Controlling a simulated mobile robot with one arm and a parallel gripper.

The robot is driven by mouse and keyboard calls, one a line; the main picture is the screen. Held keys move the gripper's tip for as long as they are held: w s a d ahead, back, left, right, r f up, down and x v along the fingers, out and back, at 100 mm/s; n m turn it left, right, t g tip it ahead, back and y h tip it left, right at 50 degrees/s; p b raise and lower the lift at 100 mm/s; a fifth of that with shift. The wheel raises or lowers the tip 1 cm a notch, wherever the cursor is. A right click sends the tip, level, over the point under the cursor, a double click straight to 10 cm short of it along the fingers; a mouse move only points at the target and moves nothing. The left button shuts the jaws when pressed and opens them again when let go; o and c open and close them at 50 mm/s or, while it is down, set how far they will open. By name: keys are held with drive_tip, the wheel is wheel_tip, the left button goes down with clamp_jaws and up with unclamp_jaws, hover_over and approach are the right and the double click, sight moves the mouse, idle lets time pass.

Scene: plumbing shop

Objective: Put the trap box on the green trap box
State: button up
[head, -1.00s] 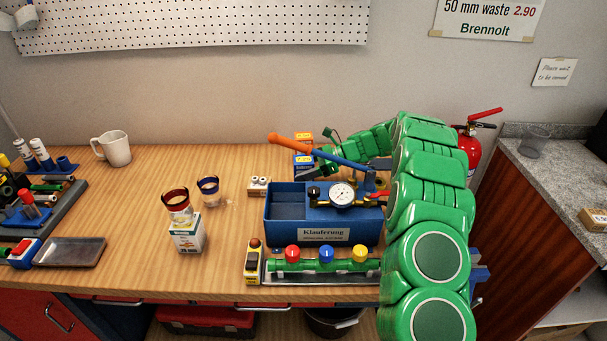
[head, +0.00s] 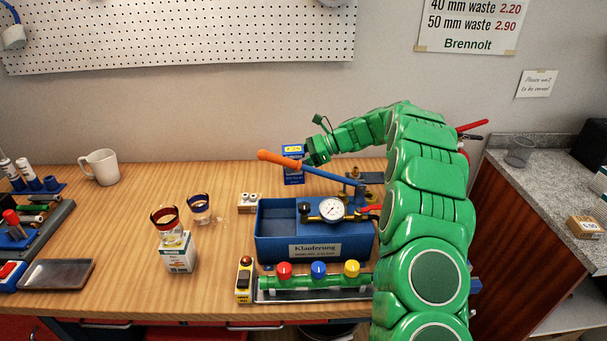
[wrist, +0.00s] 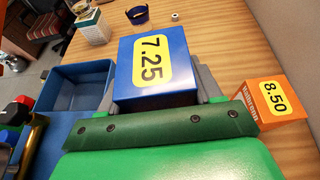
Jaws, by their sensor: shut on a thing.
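A blue box (wrist: 155,90) with a yellow 7.25 label sits between the grey fingers of my gripper (wrist: 157,82) in the wrist view. My gripper is shut on it. In the head view the blue box (head: 293,177) is at the back of the bench, behind the blue pump tank, with my gripper (head: 306,160) at its right side. It looks slightly raised, but its underside is unclear. An orange box (wrist: 270,99) with an 8.50 label stands close to the right in the wrist view. I see no green box in these frames.
The blue pump tank (head: 274,247) with its gauge (head: 331,209) and orange-handled lever (head: 277,160) is in front of the held box. Two glasses stand to the left, one on a small carton (head: 178,254). A mug (head: 102,167) is farther left.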

drive_tip(key=shift+r, duration=0.4)
drive_tip(key=shift+d+r, duration=0.1)
drive_tip(key=shift+d, duration=0.15)
drive_tip(key=s+d+r+m+t, duration=0.2)
drive_tip(key=s+d+r, duration=0.1)
drive_tip(key=d, duration=0.4)
drive_tip(key=s+d+r+m+t, duration=0.2)
drive_tip(key=s+d+r, duration=0.1)
drive_tip(key=d, duration=0.4)
drive_tip(key=s+d+r+m+t, duration=0.2)
drive_tip(key=s+d+r+t, duration=0.1)
drive_tip(key=d, duration=0.4)
drive_tip(key=s+d+r+m+t+h, duration=0.2)
drive_tip(key=s+d+r, duration=0.15)
drive_tip(key=s, duration=0.55)
drive_tip(key=s+d+r+m+t+h, duration=0.2)
drive_tip(key=s+d, duration=0.2)
drive_tip(key=s, duration=0.5)
drive_tip(key=shift+w+d+f, duration=0.5)
drive_tip(key=shift+w+f, duration=1.65)
drive_tip(key=shift+f, duration=0.1)
drive_tip(key=shift+w+d+f, duration=0.5)
drive_tip(key=shift+w+f, duration=1.7)
drive_tip(key=shift+f, duration=0.05)
drive_tip(key=shift+w+d+f, duration=0.5)
drive_tip(key=shift+w+f, duration=1.65)
drive_tip(key=shift+f, duration=0.1)
